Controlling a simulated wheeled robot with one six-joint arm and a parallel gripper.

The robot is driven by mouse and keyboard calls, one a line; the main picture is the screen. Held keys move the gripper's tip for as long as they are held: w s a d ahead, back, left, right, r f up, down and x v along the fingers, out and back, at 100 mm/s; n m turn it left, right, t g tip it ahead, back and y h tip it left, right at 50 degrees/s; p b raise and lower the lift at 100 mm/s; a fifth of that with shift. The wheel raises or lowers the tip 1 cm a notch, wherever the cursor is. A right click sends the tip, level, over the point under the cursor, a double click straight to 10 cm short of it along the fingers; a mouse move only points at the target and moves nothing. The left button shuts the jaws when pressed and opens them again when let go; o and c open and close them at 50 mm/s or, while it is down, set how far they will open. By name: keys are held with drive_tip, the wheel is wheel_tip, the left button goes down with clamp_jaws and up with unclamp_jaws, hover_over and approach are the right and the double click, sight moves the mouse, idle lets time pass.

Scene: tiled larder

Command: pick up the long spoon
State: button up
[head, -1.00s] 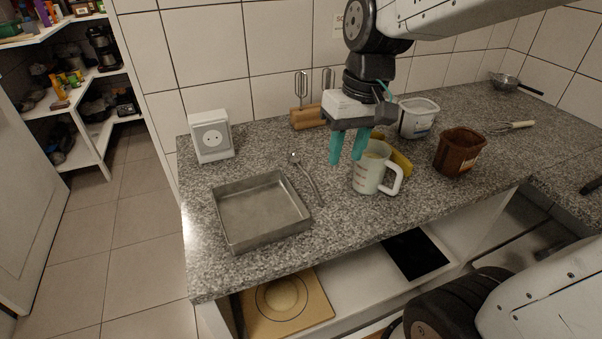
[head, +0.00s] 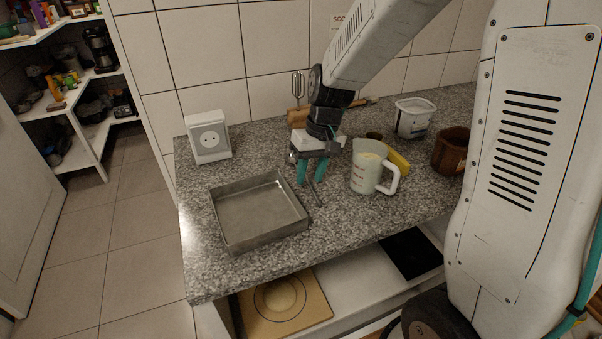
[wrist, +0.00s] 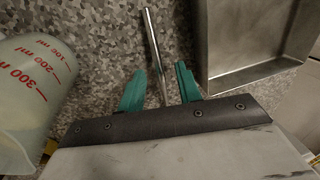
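The long spoon (head: 317,193) is a thin metal utensil lying on the granite counter between the baking tin and the measuring jug. In the wrist view its shiny handle (wrist: 153,43) runs down between my two teal fingers. My gripper (head: 310,173) is open above the spoon, with a finger on either side of it. In the wrist view the fingertips of my gripper (wrist: 158,80) stand apart, with gaps to the handle. The rest of the spoon is hidden behind my gripper.
A measuring jug (head: 366,172) stands close on the right. A white socket box (head: 208,138), a white tub (head: 414,118) and a brown container (head: 450,151) stand farther off.

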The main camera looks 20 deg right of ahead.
drive_tip(key=shift+a+f, duration=0.15)
drive_tip(key=shift+f, duration=0.6)
clamp_jaws()
drive_tip(key=shift+r, duration=0.1)
